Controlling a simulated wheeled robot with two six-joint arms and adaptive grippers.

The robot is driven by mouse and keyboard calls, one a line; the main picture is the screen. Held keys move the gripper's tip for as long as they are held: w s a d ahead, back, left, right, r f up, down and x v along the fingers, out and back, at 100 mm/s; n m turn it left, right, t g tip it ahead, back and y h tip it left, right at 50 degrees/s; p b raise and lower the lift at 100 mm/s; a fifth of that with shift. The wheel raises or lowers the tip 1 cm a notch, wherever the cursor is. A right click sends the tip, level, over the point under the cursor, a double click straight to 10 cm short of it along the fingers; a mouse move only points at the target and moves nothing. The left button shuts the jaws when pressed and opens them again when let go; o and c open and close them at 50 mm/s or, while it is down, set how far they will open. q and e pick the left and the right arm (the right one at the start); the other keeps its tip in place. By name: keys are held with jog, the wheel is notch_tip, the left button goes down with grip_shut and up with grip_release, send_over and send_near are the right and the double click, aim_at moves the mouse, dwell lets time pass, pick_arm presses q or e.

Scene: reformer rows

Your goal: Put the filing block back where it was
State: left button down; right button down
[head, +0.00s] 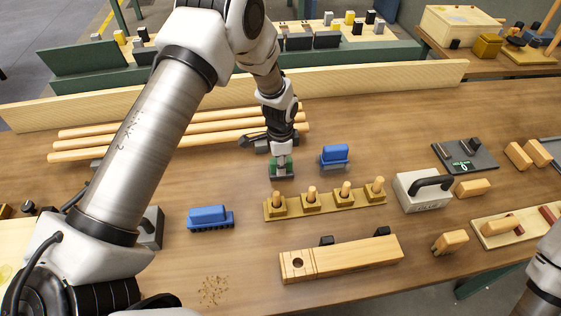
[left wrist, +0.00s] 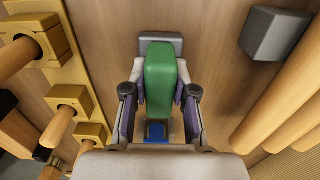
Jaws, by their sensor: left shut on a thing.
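A green block with a grey base, which I take for the filing block (head: 282,173), is behind the row of pegs. My left gripper (head: 281,158) points down and is shut on its green upper part. In the left wrist view the green top of the filing block (left wrist: 160,75) lies between the two fingers of my left gripper (left wrist: 160,95), with the grey base showing past its far end. I cannot tell whether the base touches the table. My right gripper is out of view; only part of my right arm shows at the right edge.
A blue block (head: 335,155) stands close right of the filing block; another blue piece (head: 210,217) lies front left. A wooden peg rack (head: 325,206) stands in front. Long dowels (head: 110,142) lie behind left. A grey-white box with a black handle (head: 420,193) stands right.

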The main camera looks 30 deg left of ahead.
pick_arm(q)
jog(key=shift+r, duration=0.1)
jog(key=shift+s, duration=0.1)
jog(key=c, duration=0.9)
grip_release()
jog(key=shift+f, duration=0.2)
jog(key=shift+r, duration=0.3)
notch_tip(320, 180, up, 12)
jog(key=shift+f+b, duration=0.1)
jog(key=shift+b, duration=1.1)
